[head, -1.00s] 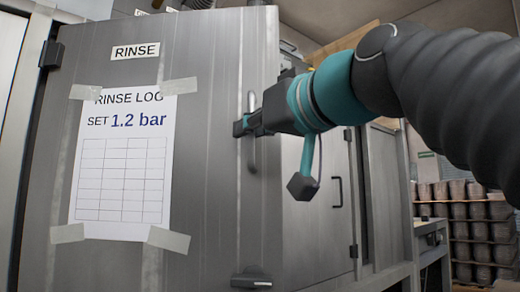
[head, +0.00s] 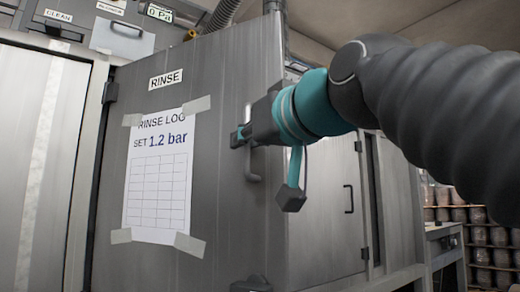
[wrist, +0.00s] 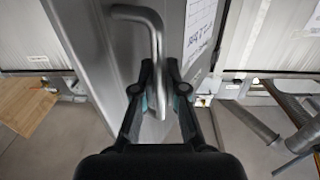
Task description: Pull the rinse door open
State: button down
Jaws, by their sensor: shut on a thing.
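The rinse door (head: 225,90) is a grey metal panel labelled RINSE, with a taped rinse log sheet (head: 158,185). It stands swung outward from the cabinet front, its hinge side at the left. Its upright bar handle (head: 252,172) is near the free right edge. My gripper (head: 241,137) is shut on this handle at about mid-height. In the wrist view the two fingers (wrist: 159,68) close around the lower part of the handle (wrist: 153,32). The fingers hide part of the bar.
Left of the door is a pale panel (head: 40,150) under a CLEAN label. A grey cabinet door with its own handle (head: 349,198) stands behind at right. Floor (wrist: 240,140) shows below in the wrist view.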

jog(key=c, duration=1.2)
grip_release()
jog(key=v, duration=1.2)
jog(key=shift+a, duration=0.1)
